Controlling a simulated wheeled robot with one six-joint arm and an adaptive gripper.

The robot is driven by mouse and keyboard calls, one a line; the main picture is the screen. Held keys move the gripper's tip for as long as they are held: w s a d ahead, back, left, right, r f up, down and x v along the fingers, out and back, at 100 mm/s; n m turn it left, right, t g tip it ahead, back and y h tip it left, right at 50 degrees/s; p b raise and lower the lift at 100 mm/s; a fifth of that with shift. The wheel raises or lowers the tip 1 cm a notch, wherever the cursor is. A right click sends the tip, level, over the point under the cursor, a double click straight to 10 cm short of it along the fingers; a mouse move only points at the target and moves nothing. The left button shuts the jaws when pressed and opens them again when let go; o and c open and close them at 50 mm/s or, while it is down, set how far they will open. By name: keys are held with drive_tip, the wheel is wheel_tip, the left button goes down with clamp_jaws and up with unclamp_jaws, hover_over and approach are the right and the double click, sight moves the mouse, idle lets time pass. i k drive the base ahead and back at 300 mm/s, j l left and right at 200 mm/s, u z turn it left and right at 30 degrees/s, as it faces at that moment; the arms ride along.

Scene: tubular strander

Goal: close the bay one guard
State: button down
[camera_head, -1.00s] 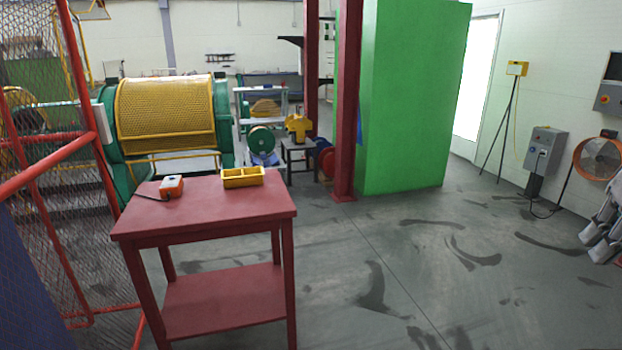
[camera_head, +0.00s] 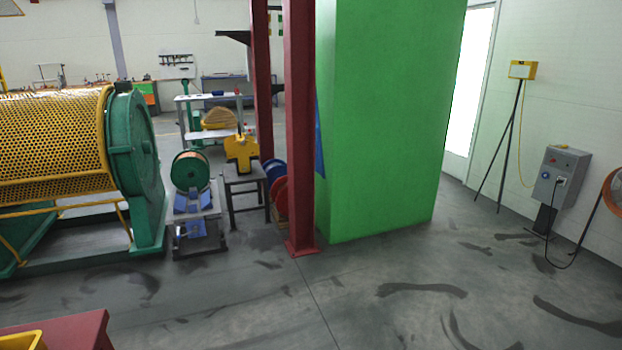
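A yellow mesh guard (camera_head: 55,145) curves over the green strander machine (camera_head: 135,165) at the left. It is cut off by the left edge of the view. I cannot tell whether it is the bay one guard, and no bay label is readable. A yellow rail (camera_head: 65,210) runs below the mesh, with an open gap under it. My gripper is not in view.
A red table corner (camera_head: 85,330) with a yellow bin (camera_head: 20,341) is at the lower left. A red column (camera_head: 300,130) and a green block (camera_head: 385,120) stand mid-view. A spool stand (camera_head: 195,205) is beside the machine. The floor in front is clear.

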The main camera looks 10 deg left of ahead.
sight(104, 169)
drive_tip(key=i+j+u, duration=0.15)
drive_tip(key=i+u, duration=0.15)
drive_tip(key=i, duration=0.3)
drive_tip(key=i+u, duration=0.35)
drive_tip(key=i, duration=0.25)
drive_tip(key=i+l+u, duration=0.1)
drive_tip(key=i+u, duration=0.2)
drive_tip(key=i, duration=0.3)
drive_tip(key=i+l+u, duration=0.35)
drive_tip(key=i, duration=0.25)
drive_tip(key=i+j+u, duration=0.2)
drive_tip(key=i+u, duration=0.2)
drive_tip(key=i, duration=0.15)
drive_tip(key=i+u, duration=0.45)
drive_tip(key=i+l+u, duration=0.1)
drive_tip(key=i+u, duration=0.3)
drive_tip(key=i, duration=0.25)
drive_tip(key=i+l+u, duration=0.55)
drive_tip(key=i+u, duration=0.15)
drive_tip(key=i, duration=0.15)
drive_tip(key=i+l+u, duration=0.2)
drive_tip(key=i, duration=0.15)
